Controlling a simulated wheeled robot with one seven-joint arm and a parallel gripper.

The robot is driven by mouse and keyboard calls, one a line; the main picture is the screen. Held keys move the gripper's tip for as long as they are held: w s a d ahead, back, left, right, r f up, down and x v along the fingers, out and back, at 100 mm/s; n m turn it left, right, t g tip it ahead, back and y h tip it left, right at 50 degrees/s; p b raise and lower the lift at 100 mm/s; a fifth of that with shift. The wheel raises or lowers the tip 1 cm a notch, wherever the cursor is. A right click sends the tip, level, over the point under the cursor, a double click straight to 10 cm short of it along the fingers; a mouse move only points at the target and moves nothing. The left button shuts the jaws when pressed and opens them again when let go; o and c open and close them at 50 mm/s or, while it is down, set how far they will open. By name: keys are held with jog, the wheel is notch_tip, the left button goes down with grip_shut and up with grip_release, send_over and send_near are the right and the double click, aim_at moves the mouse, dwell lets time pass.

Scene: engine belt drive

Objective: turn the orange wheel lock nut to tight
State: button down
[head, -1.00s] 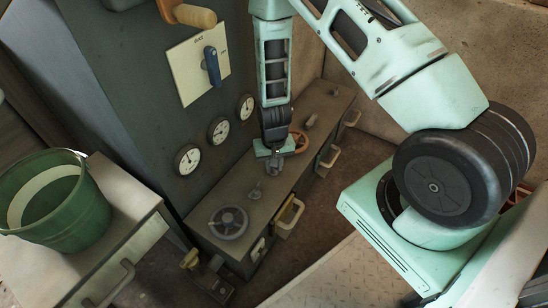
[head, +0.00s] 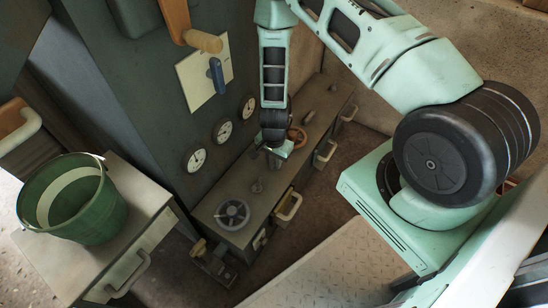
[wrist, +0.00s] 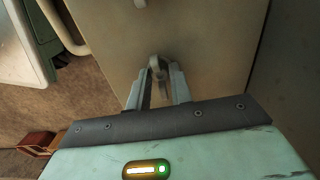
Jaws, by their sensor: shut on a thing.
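My gripper (head: 274,162) points down at the bench top, just in front and to the left of the wheel. In the wrist view its two fingers (wrist: 158,92) are shut on a small grey lock nut (wrist: 157,67) that stands up from the bench surface. The nut's lower part is hidden between the fingers. Any tight mark near it is not readable.
Gauges (head: 223,131) line the cabinet behind. A green bucket (head: 112,218) stands on a side cabinet at left.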

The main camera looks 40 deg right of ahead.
aim_at(274, 163)
jog(key=shift+m, duration=0.3)
jog(key=c, duration=1.3)
grip_release()
jog(key=shift+o, duration=0.2)
notch_tip(274, 163, up, 17)
jog(key=p, duration=0.6)
jog(key=shift+r, duration=0.2)
